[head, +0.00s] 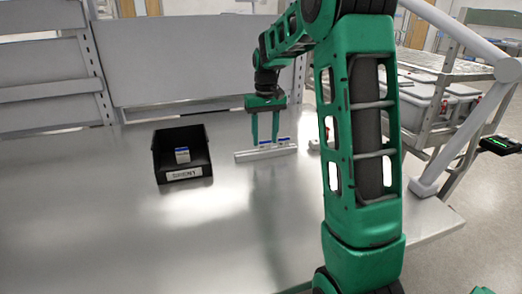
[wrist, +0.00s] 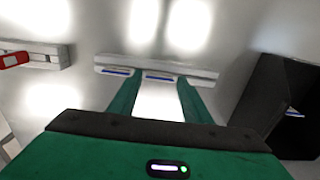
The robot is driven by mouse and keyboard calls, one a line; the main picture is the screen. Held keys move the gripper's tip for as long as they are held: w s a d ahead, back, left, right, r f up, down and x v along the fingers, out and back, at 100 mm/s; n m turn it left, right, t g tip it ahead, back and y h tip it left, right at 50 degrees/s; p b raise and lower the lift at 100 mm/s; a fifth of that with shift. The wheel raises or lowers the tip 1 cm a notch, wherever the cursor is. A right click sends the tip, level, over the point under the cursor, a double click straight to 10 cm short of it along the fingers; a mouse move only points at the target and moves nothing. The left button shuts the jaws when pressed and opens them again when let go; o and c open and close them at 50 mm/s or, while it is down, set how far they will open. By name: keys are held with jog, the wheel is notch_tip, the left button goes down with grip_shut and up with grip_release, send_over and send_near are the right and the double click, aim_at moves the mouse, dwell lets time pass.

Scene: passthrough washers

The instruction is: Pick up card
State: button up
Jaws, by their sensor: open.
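Two small white and blue cards stand in a pale slotted rail (head: 245,155) on the metal table. In the wrist view, one card (wrist: 160,77) lies between my fingertips, and the other card (wrist: 117,71) is just left of the left finger. My gripper (head: 264,137) points down at the rail, open, with its fingers either side of the one card. I cannot tell whether a finger touches it. A black bin (head: 183,173) stands left of the rail with another white and blue card (head: 182,155) inside.
The bin also shows at the right in the wrist view (wrist: 262,85). A second rail (wrist: 45,52) with a red object (wrist: 14,60) lies at the left there. The table (head: 110,230) is otherwise clear in front, with a grey panel (head: 190,60) behind.

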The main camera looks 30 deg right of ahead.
jog(key=c, duration=0.8)
